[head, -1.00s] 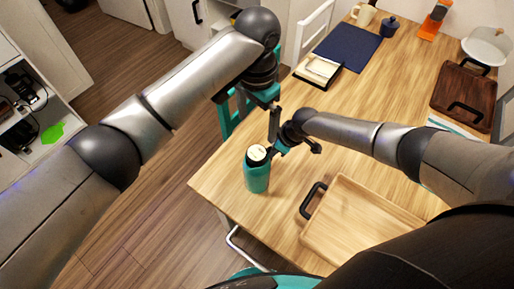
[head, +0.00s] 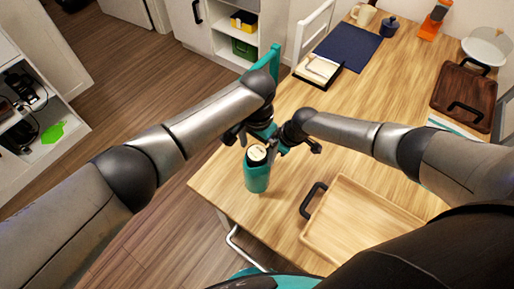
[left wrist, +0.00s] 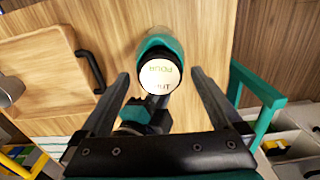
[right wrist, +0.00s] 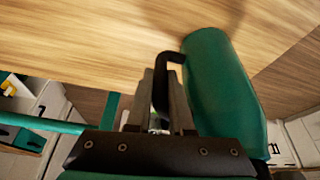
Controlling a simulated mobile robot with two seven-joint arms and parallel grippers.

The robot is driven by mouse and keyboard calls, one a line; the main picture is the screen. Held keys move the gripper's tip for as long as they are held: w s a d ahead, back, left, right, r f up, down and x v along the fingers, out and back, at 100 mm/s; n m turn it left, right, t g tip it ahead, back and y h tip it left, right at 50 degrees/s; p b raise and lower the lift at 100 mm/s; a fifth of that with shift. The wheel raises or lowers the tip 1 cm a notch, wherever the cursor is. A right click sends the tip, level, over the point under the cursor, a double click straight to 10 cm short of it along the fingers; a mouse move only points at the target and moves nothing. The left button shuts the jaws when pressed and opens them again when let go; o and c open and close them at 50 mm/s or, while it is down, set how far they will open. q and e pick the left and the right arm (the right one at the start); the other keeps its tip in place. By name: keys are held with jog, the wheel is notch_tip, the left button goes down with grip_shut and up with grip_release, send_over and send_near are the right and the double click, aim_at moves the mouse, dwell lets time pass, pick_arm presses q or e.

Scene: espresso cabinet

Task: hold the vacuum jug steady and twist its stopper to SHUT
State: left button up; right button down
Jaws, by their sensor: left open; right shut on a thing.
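The teal vacuum jug (head: 257,178) stands upright near the table's near-left corner. Its round pale stopper (head: 257,153) faces up, and in the left wrist view the stopper (left wrist: 159,77) shows POUR upside down with a second, partly legible word. My left gripper (left wrist: 160,76) is open, its fingers on either side of the stopper in that view; whether they touch it cannot be told. My right gripper (right wrist: 160,76) is shut on the jug's black handle (right wrist: 168,56), beside the jug body (right wrist: 222,90). The stopper is out of the right wrist view.
A wooden tray (head: 360,222) with black handles lies right of the jug. Farther back are a navy mat (head: 348,46), a small box (head: 317,70) and a dark brown tray (head: 465,95). The table's left edge is close to the jug. The table's middle is clear.

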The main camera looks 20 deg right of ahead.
pick_arm(q)
jog(key=shift+f, duration=0.25)
jog(key=shift+c, duration=0.3)
jog(key=c, duration=1.3)
